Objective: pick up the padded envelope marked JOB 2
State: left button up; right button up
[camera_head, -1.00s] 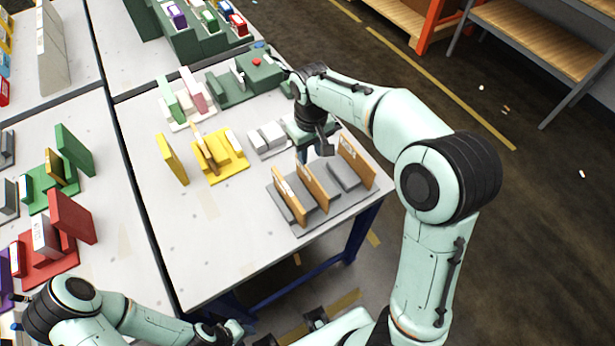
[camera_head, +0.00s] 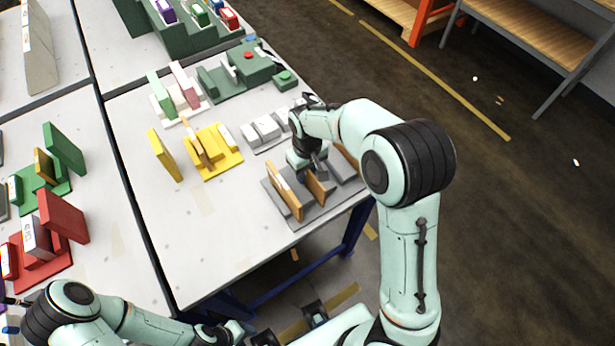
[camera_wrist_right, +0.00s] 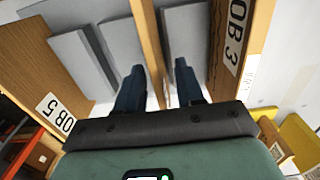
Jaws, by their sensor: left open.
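A tan padded envelope (camera_head: 316,188) stands upright in the middle of the grey rack (camera_head: 297,222). In the right wrist view its edge (camera_wrist_right: 148,40) rises between my right gripper's fingers, with no label visible on it. I cannot read JOB 2 anywhere. My right gripper (camera_wrist_right: 160,92) is open, one finger on each side of this envelope; in the head view my right gripper (camera_head: 308,170) is low over the rack. My left gripper (camera_head: 15,301) is open at the lower left edge, mostly cut off, away from the rack.
Envelopes marked JOB 3 (camera_wrist_right: 236,40) and JOB 5 (camera_wrist_right: 50,60) stand on either side, close to the fingers. Grey blocks (camera_wrist_right: 195,40) lie between them. A yellow rack (camera_head: 222,165) and a light grey rack (camera_head: 262,133) are nearby. The table front (camera_head: 205,250) is clear.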

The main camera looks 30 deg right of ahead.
grip_shut()
jog(key=shift+r, duration=0.1)
